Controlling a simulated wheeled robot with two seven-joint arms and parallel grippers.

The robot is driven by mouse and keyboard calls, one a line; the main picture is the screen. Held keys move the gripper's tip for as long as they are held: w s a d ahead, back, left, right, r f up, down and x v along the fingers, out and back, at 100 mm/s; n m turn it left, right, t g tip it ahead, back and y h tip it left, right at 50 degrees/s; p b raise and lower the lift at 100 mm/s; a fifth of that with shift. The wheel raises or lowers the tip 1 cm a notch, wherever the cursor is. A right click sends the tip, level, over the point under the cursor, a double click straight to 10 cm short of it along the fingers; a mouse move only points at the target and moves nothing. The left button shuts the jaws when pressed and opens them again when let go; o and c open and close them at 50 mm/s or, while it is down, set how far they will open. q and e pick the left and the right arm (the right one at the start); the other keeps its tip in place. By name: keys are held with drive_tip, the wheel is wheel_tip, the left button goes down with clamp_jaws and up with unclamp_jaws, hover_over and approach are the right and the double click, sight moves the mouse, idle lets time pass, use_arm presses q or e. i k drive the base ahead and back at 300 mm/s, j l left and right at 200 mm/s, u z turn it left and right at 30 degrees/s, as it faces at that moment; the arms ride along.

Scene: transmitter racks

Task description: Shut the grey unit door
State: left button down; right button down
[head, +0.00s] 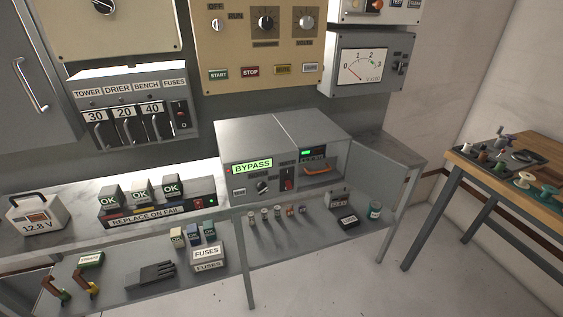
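The grey unit (270,140) sits on the bench in the middle of the head view. Its left half shows a lit green BYPASS display (252,166) with switches below. Its right half is an open bay (322,170) with a small green light and an orange handle inside. The grey unit door (379,179) stands open, swung out to the right from the unit's right side. Neither of my grippers is in view.
The bench top (397,150) is bare behind the door. A lower shelf (285,247) holds small parts, a FUSES box (207,255) and a dark box (347,219). A wooden table (530,163) with tools stands at the right. Open floor lies between.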

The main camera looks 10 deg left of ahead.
sight(379, 177)
drive_tip(key=i+l+u, duration=0.15)
drive_tip(key=l+u, duration=0.3)
drive_tip(key=i+l+u, duration=0.1)
drive_tip(key=l+u, duration=0.2)
drive_tip(key=u, duration=0.15)
drive_tip(key=l+u, duration=0.95)
